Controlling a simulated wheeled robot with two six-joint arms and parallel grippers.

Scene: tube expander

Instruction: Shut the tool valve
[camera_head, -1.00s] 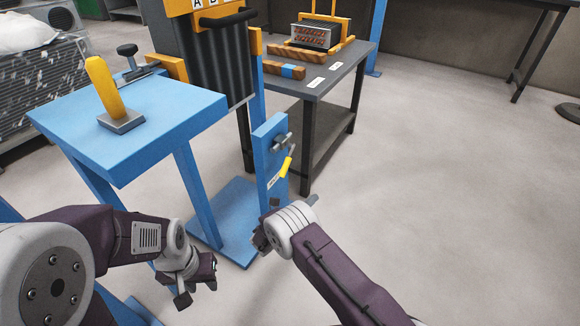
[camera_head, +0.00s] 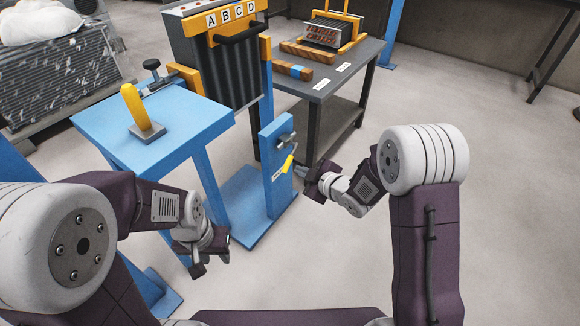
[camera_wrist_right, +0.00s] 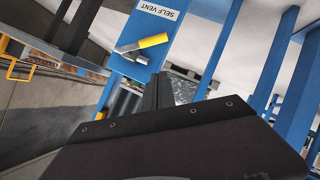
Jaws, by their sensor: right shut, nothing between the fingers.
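The valve has a small yellow lever (camera_head: 287,163) on the upper part of a blue upright post (camera_head: 269,150). The lever slants in the head view. In the right wrist view the yellow lever (camera_wrist_right: 153,41) and its metal stem show beside a "SELF VENT" label (camera_wrist_right: 158,10). My right gripper (camera_head: 301,171) is shut and empty, just right of the lever, with a small apparent gap. Its dark fingers (camera_wrist_right: 165,90) point toward the post in the wrist view. My left gripper (camera_head: 208,262) hangs low, left of the post's base; its finger gap is unclear.
A blue stand (camera_head: 180,130) with a yellow handle (camera_head: 133,105) is at the left. Behind the post is a dark ribbed unit marked A B C D (camera_head: 225,70). A grey table (camera_head: 335,85) holds wooden bars. The floor at the right is clear.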

